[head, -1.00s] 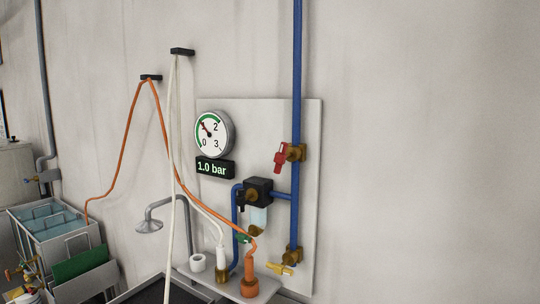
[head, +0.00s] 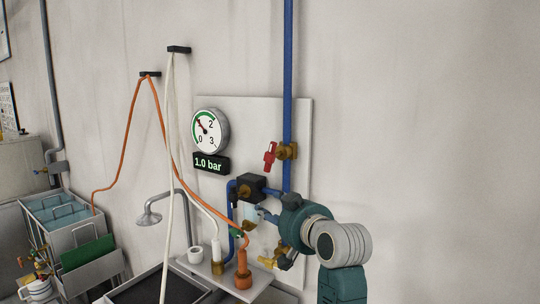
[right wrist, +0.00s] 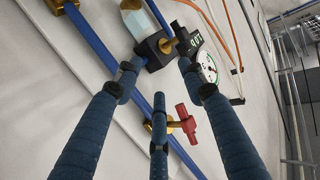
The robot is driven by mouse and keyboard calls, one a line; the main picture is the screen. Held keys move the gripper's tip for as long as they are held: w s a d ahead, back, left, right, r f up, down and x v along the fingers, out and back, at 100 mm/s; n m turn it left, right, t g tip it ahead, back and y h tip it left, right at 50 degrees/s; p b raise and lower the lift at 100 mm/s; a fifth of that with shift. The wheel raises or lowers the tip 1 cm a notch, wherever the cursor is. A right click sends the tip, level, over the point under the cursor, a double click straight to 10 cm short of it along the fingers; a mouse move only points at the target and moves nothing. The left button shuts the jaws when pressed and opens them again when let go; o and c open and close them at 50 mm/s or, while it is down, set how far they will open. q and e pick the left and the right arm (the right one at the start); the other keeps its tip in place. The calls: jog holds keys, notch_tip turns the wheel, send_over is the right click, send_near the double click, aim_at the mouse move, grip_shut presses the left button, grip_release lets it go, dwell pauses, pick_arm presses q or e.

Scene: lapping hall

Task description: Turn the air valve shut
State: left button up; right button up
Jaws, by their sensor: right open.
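A valve with a red handle (head: 270,157) and brass body (head: 289,151) sits on the vertical blue pipe (head: 289,60). Its handle stands nearly upright, roughly along the pipe. The red handle (right wrist: 187,123) also shows in the right wrist view, just right of the lower finger, apart from the fingers. My right gripper (head: 262,213) is open and empty, below the red valve and in front of the board. In the wrist view its fingers (right wrist: 156,92) are spread. My left gripper is out of view.
A pale board (head: 303,130) carries a round gauge (head: 210,129), a display reading 1.0 bar (head: 211,164) and a black regulator (head: 250,187). Orange (head: 127,125) and white hoses (head: 170,120) hang left. The wall to the right is bare.

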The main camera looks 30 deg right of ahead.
jog(key=t, duration=0.2)
send_near(272, 159)
jog(key=shift+m+h, duration=0.4)
jog(key=w+p, duration=0.1)
jog(key=w, duration=0.2)
jog(key=w+d+p, duration=0.1)
jog(key=w+p, duration=0.1)
jog(key=w, duration=0.1)
jog(key=w+p, duration=0.2)
jog(key=w, duration=0.1)
jog(key=shift+w+d, duration=0.4)
jog(key=shift+w+f, duration=0.15)
jog(key=shift+w, duration=0.35)
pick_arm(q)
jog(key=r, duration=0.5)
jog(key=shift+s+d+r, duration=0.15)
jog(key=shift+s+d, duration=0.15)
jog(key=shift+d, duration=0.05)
pick_arm(e)
grip_shut()
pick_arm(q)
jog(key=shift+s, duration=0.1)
